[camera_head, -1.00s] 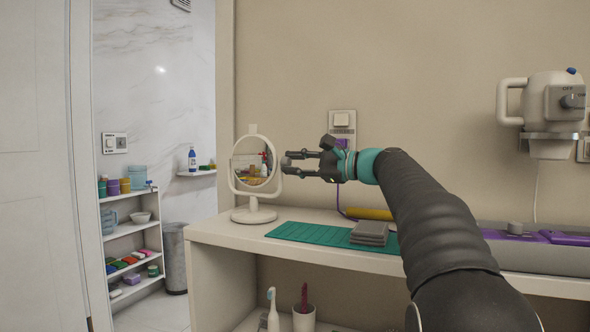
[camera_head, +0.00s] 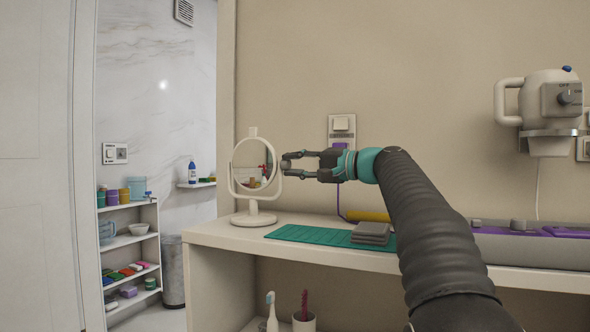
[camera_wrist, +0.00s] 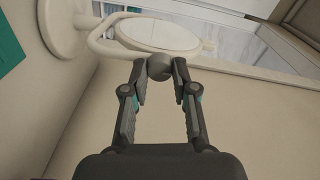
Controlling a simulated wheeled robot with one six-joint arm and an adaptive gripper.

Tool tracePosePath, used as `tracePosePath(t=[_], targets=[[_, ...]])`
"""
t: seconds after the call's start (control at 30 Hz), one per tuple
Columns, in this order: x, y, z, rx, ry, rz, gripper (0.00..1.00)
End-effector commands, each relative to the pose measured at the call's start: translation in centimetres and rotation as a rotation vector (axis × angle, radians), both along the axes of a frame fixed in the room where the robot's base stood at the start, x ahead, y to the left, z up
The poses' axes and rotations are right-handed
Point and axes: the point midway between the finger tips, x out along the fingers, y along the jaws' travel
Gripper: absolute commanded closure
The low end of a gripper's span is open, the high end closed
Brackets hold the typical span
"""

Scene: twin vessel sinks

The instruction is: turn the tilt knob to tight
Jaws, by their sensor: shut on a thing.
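A white round vanity mirror (camera_head: 253,178) stands on the counter at the left, its glass upright in a frame on a round base. A small grey tilt knob (camera_head: 286,165) is at the right side of the mirror frame. In the wrist view the knob (camera_wrist: 160,66) sits between my fingertips, in front of the mirror (camera_wrist: 155,32). My gripper (camera_head: 287,165) reaches in from the right and is shut on the knob. Any tight mark on the knob is too small to see.
A green mat (camera_head: 310,233) with a stack of grey cloths (camera_head: 371,234) lies on the counter (camera_head: 225,238) below my arm. A wall switch plate (camera_head: 341,125) is behind my gripper.

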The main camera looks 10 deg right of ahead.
Motion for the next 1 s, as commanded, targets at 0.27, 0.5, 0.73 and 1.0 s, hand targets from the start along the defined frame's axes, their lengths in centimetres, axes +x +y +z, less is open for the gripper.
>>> tracePosePath(t=[0.27, 0.5, 0.73, 1.0], targets=[[-0.01, 0.04, -0.07, -0.032, -0.036, 0.002, 1.00], [-0.01, 0.03, -0.06, -0.033, -0.039, 0.002, 1.00], [0.00, 0.03, -0.07, -0.033, -0.038, 0.002, 0.50], [0.00, 0.01, -0.03, -0.032, -0.037, 0.001, 0.47]])
